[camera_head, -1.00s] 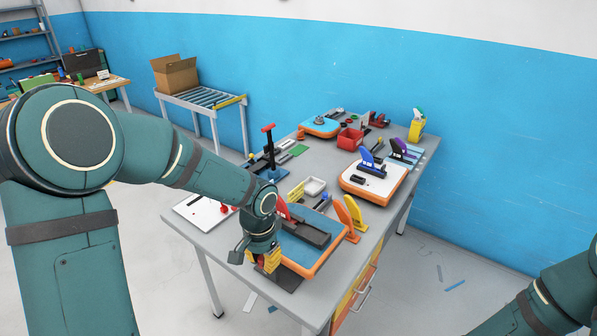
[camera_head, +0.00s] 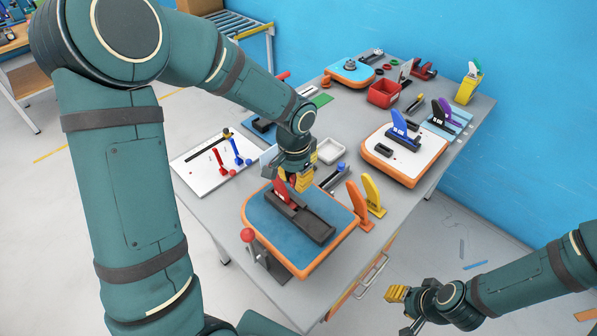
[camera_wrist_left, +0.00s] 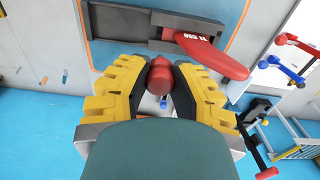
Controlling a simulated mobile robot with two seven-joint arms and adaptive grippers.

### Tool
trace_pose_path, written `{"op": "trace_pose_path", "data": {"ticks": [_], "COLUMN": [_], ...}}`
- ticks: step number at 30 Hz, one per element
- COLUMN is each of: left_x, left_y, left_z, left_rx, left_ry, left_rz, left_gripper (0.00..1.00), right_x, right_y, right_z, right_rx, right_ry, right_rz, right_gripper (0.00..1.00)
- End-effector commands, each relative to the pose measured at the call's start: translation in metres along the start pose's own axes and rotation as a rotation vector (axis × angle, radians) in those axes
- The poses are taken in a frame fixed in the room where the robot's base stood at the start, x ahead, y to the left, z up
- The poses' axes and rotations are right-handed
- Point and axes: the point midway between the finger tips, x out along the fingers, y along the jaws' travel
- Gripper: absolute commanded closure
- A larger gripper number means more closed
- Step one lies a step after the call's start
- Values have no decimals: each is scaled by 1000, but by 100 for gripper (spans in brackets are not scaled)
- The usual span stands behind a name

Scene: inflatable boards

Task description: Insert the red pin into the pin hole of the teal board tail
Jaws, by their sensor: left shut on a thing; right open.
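The teal board tail (camera_head: 262,222) lies on the grey table with an orange rim. A long black box (camera_head: 308,224) sits on it, with a red fin (camera_head: 281,191) at its far end; the fin also shows in the left wrist view (camera_wrist_left: 212,55). My left gripper (camera_head: 299,181) is just above the far end of the board. It is shut on the red pin (camera_wrist_left: 160,76), whose rounded red end shows between the yellow fingers. The pin hole cannot be made out. My right gripper (camera_head: 396,293) is open and empty, off the table's front right.
A clamp with a red ball knob (camera_head: 247,235) stands at the board's near left edge. Orange and yellow fins (camera_head: 371,195) stand to its right. A white panel (camera_head: 207,175) with red and blue levers lies left. A white board (camera_head: 405,160) stands further back.

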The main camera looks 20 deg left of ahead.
Motion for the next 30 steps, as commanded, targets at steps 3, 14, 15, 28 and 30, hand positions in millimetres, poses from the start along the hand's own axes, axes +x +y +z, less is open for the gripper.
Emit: {"op": "trace_pose_path", "data": {"ticks": [3,14,15,28,30], "left_x": [0,8,11,48,53], "left_y": [0,0,0,0,0], "left_z": [0,0,0,0,0], "left_rx": [0,1,1,1,1], "left_ry": [0,1,1,1,1], "left_rz": [0,0,0,0,0], "left_gripper": [97,97,97,97,97], "right_x": [0,8,11,42,46], "right_y": [0,3,4,16,17], "right_z": [0,1,1,6,6], "right_rx": [0,1,2,4,4], "right_ry": [0,1,2,3,4], "right_rz": [0,0,1,4,5], "right_gripper": [61,61,61,61,61]}}
